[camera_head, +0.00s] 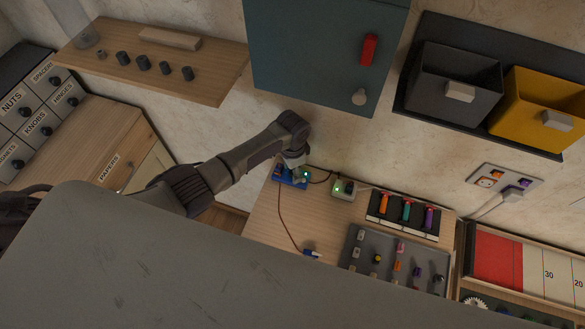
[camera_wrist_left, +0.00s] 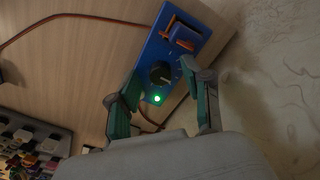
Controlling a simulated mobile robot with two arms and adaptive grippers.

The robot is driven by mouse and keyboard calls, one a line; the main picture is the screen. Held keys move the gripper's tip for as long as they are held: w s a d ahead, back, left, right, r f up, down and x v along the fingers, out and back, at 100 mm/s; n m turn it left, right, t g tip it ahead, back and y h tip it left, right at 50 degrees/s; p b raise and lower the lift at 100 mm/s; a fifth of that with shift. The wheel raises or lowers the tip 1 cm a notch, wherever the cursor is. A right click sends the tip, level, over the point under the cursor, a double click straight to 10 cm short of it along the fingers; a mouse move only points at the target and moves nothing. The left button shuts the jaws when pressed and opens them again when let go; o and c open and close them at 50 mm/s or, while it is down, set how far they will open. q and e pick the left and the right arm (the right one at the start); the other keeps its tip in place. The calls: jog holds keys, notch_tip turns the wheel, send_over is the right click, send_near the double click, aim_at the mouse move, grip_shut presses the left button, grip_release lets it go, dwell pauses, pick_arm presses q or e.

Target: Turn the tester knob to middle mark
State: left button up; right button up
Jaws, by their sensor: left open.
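The tester is a blue box (camera_head: 289,177) on the wooden bench in the head view, partly hidden by my left gripper. In the left wrist view the blue tester (camera_wrist_left: 165,45) carries a black round knob (camera_wrist_left: 160,73), a lit green light (camera_wrist_left: 156,98) and a blue block with orange edges (camera_wrist_left: 184,36). My left gripper (camera_head: 296,168) is over the tester. In the left wrist view its fingers (camera_wrist_left: 163,98) are open, one on each side of the knob's lower end, with nothing between them gripped. The knob's pointer and marks are too small to read. My right gripper is not visible.
A small grey box with a green light (camera_head: 343,188) stands right of the tester, joined by a cable. A rack of colored tools (camera_head: 402,216) and a grey tray (camera_head: 395,265) lie further right. A teal cabinet (camera_head: 320,50) hangs above. A cable (camera_head: 287,225) crosses the bench.

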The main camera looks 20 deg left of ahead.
pick_arm(q)
notch_tip(320, 180, up, 12)
dwell(0.5)
dwell(0.5)
